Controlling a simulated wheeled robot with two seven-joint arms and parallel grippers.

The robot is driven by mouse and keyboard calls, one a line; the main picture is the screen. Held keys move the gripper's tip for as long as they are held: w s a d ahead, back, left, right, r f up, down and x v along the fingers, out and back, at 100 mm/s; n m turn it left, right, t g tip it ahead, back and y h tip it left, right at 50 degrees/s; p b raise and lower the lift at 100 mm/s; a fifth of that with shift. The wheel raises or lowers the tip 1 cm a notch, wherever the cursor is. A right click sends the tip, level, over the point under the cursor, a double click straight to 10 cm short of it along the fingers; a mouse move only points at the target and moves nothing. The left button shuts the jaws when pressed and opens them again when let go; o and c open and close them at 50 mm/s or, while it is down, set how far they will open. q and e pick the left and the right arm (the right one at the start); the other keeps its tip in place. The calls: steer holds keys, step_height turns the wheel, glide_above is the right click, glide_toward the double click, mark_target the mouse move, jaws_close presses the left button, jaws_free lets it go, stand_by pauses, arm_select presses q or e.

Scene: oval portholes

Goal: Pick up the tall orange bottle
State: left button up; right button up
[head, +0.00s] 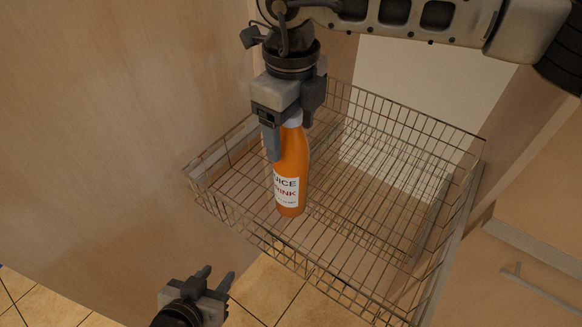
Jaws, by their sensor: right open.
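The tall orange bottle (293,160) stands in the wire basket, near its left side. It has a pale cap and a white label with "JUICE" and "DRINK" on it. My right gripper (289,138) comes down from above, with its fingers on either side of the bottle's top. It is open, and part of the cap and neck is hidden by it. Whether a finger touches the bottle I cannot tell. My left gripper (217,279) is low at the bottom left, outside the basket, open and empty.
The wire basket (330,275) has raised wire sides and is otherwise empty. A wooden panel (110,130) stands close on its left. A cabinet front with a handle (540,292) is at the right. Tiled floor (262,292) shows below.

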jaws_close()
steer(key=shift+r, duration=0.15)
